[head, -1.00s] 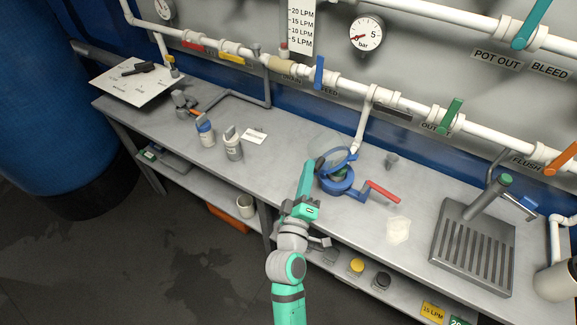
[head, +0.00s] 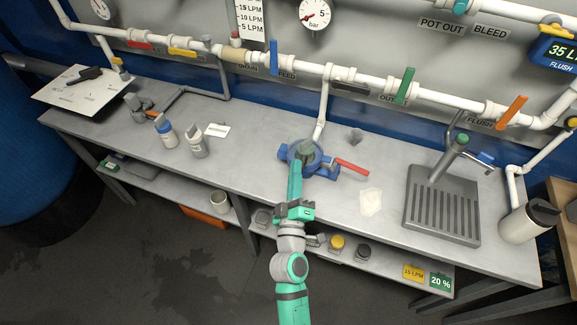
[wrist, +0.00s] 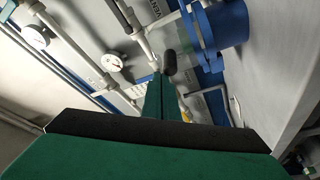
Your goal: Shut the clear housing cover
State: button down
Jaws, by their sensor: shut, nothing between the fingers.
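The blue housing (head: 322,164) stands on the grey bench in the head view, with a red lever (head: 351,166) on its right. Its clear cover is hard to see there. In the wrist view the clear dome (wrist: 172,33) with its blue ring (wrist: 206,35) sits against the blue housing body (wrist: 232,22); I cannot tell whether it is fully seated. A dark rounded knob (wrist: 170,63) shows at the dome's near side. My gripper (head: 296,167) is shut and empty, its fingertips (wrist: 161,84) close to the knob; contact is unclear. My fingers hide the housing's near left side.
White pipes with coloured valve handles (head: 404,86) run behind the bench. A drain tray (head: 437,235) with a tap is at the right. A pale patch (head: 371,201) lies right of the housing.

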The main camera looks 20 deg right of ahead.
jog(key=shift+s+d+f, duration=0.15)
jog(key=shift+d+f, duration=0.05)
jog(key=shift+f, duration=0.15)
jog(key=shift+s+d+f, duration=0.15)
jog(key=shift+d+f, duration=0.1)
jog(key=shift+r, duration=0.1)
jog(key=shift+a+r, duration=0.55)
jog(key=shift+r, duration=1.45)
jog(key=s+a+f, duration=0.2)
jog(key=s+a, duration=0.4)
jog(key=shift+s+f, duration=0.35)
jog(key=shift+f, duration=0.05)
